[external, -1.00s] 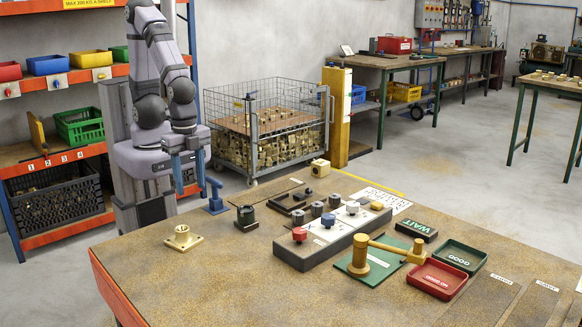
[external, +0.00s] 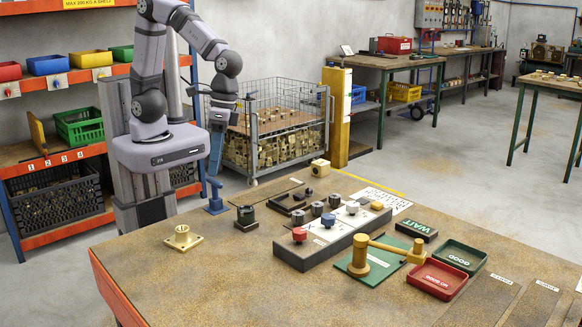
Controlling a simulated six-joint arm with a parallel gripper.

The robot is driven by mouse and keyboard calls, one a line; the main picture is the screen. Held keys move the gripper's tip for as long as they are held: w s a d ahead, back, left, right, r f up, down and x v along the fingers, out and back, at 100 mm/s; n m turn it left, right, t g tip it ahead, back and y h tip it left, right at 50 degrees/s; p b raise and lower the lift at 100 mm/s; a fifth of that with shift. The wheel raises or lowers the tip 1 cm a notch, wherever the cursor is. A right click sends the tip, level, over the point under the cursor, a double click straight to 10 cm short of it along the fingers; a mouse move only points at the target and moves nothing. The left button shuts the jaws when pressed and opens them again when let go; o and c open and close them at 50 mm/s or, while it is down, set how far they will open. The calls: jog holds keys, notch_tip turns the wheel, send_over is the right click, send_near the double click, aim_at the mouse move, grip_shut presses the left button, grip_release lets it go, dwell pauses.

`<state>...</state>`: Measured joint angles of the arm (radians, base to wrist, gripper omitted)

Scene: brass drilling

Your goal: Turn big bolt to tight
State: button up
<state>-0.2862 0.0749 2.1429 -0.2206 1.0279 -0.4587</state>
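My gripper (external: 215,170) has blue fingers pointing down at the far left of the table, just above or behind a small blue stand (external: 215,198). The fingers overlap from this side, so their gap cannot be seen. No bolt is clearly marked as the big one. A long dark block (external: 318,256) carries a red knob (external: 299,235), a blue knob (external: 328,220) and other knobs on a pale top; its lettering is too small to read. The gripper is well apart from both.
A brass flanged fitting (external: 183,239) and a black round fixture (external: 246,219) stand at the table's left. A red tray (external: 437,279), a green tray (external: 460,257) and a dark WAIT block (external: 416,231) are to the right. The table's front middle is clear.

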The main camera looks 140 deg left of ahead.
jog(key=w+a+n+y, duration=0.1)
jog(key=w+a+n, duration=0.2)
jog(key=w+a, duration=0.7)
jog(key=n+y+p, duration=0.1)
jog(key=n, duration=0.2)
send_near(309, 191)
jog(key=shift+s+a+f, duration=0.25)
jog(key=shift+s+f, duration=0.1)
jog(key=shift+s, duration=0.15)
jog(key=shift+f+p, duration=1.15)
jog(key=shift+f, duration=2.5)
grip_shut()
